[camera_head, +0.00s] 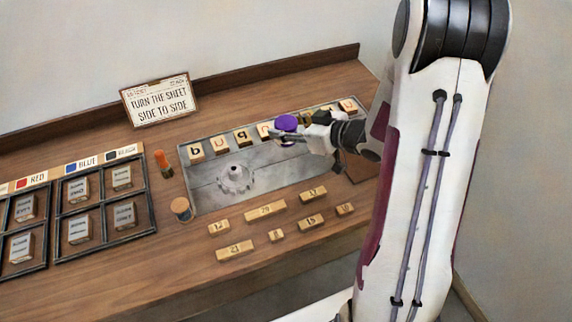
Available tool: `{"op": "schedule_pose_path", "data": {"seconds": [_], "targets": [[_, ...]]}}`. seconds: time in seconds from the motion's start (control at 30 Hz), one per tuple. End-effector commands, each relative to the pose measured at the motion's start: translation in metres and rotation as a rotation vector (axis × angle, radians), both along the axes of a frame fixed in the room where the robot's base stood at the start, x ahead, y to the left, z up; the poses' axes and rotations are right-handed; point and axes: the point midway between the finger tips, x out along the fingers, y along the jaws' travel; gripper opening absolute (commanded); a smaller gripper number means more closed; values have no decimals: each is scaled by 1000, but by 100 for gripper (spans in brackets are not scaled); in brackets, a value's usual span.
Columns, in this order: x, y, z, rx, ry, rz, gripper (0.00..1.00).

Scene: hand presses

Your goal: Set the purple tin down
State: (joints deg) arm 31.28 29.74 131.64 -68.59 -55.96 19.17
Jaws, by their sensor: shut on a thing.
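The purple tin (286,123) is round and sits at the fingertips of my gripper (290,136). My gripper is shut on it, reaching in from the right. The tin is over the back right part of the grey metal tray (210,185), in front of the row of letter blocks. I cannot tell whether its underside touches the tray. The gripper and tin hide part of the letter row.
Letter blocks (218,143) line the tray's back edge. A grey round toothed piece (236,178) lies in the tray. Number blocks (266,210) lie in front. An orange-topped bottle (163,163) and a cork-topped jar (181,209) stand left. Compartment trays (98,249) are further left.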

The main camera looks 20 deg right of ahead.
Motion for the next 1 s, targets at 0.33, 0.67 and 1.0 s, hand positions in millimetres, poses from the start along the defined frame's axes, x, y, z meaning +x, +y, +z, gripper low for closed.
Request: {"op": "schedule_pose_path", "data": {"seconds": [0.33,0.67,1.0], "targets": [[1,0,1,2,1,6,13],[0,0,-10,3,4,6,13],[0,0,-45,3,4,5,13]]}}
